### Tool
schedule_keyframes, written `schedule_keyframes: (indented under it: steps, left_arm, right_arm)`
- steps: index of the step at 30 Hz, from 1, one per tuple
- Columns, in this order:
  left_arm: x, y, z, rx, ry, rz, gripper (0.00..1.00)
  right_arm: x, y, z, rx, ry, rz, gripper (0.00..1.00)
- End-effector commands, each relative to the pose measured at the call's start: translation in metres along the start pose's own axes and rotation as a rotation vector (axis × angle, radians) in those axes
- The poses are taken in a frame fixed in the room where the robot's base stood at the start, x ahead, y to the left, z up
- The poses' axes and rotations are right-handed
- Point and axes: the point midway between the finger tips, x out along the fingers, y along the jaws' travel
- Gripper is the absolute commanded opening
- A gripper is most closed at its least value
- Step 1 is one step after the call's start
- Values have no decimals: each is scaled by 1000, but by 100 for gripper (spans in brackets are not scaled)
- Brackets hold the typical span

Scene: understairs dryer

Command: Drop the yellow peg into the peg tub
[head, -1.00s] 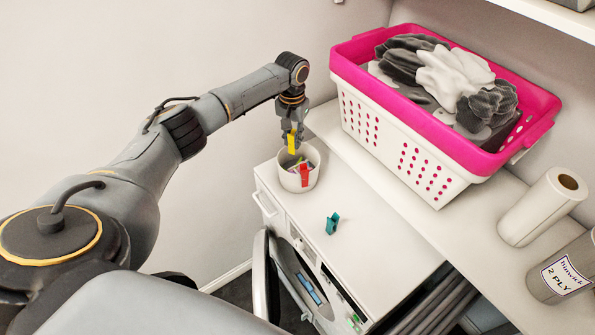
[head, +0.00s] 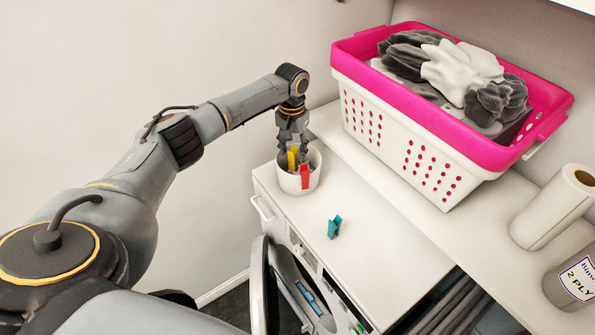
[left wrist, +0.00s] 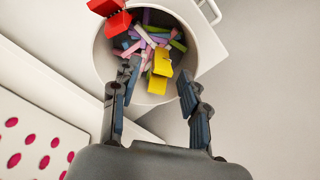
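The yellow peg (head: 292,161) is at the mouth of the white peg tub (head: 296,184), just under my left gripper (head: 292,150). In the left wrist view the yellow peg (left wrist: 159,72) shows over the loose pegs inside the tub (left wrist: 103,62). My left gripper (left wrist: 160,78) is open there, its fingers spread with a gap on either side of the yellow peg. Whether the peg rests on the pile or is still dropping I cannot tell. A red peg (head: 305,175) is clipped on the tub's rim. My right gripper is not in view.
A teal peg (head: 334,226) lies on the white machine top (head: 375,245). A pink-rimmed laundry basket (head: 400,140) of gloves stands on the shelf behind. A paper roll (head: 550,210) and a can (head: 575,280) are at right. The machine's door (head: 262,285) hangs open.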

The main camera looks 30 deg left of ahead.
Motion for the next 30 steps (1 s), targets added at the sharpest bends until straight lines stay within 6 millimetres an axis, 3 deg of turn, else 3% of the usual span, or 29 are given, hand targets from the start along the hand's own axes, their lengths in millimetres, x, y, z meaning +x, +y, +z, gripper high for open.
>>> schedule_keyframes:
  steps: [8, 21, 30]
  left_arm:
    - [-7, 0, 0, 0, 1, 0, 44]
    - [-92, 0, -1, 0, 3, 0, 44]
    - [-119, 0, 0, 0, 0, 0, 44]
  right_arm:
    - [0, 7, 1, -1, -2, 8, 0]
    - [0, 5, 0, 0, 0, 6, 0]
    - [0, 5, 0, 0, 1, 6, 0]
